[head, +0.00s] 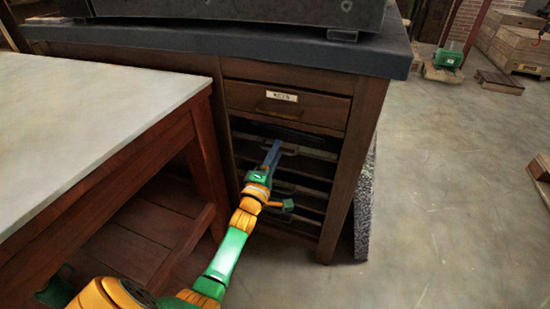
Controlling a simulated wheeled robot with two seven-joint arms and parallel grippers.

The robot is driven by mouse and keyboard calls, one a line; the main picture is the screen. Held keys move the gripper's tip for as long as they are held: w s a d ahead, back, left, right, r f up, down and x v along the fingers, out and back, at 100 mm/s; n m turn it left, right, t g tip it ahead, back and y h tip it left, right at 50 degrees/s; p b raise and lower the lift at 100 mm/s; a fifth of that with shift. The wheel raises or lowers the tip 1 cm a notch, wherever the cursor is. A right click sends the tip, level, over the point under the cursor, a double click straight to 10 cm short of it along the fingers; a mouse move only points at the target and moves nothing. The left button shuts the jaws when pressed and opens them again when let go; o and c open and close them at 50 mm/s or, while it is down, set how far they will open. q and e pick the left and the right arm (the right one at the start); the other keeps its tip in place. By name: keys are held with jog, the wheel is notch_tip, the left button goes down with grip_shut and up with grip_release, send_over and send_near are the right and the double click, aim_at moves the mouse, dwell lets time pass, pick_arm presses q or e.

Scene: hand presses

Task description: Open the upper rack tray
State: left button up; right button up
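The rack is the open, dark slotted part of the wooden cabinet, below its labelled drawer (287,101). Several flat trays lie in it one above another. The upper tray's front (315,154) is near the top of the opening, with a small handle just right of my fingers. My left gripper (273,151) reaches up to this front, its blue-grey fingers at or close to the handle. The fingers overlap in this view, so their gap and any contact are hidden. My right gripper is not in view.
A pale-topped table (90,120) with a red-brown frame stands close on the left, beside my arm. A dark slab (250,43) tops the cabinet, with a heavy metal base on it. Floor (450,200) on the right is mostly clear; wooden crates (515,45) stand far back.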

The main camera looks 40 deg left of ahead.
pick_arm(q)
jog(key=shift+w+a, duration=0.1)
jog(key=shift+w, duration=0.35)
jog(key=shift+s+r, duration=0.2)
jog(key=shift+r, duration=0.15)
jog(key=shift+f, duration=0.1)
grip_shut()
dwell(0.7)
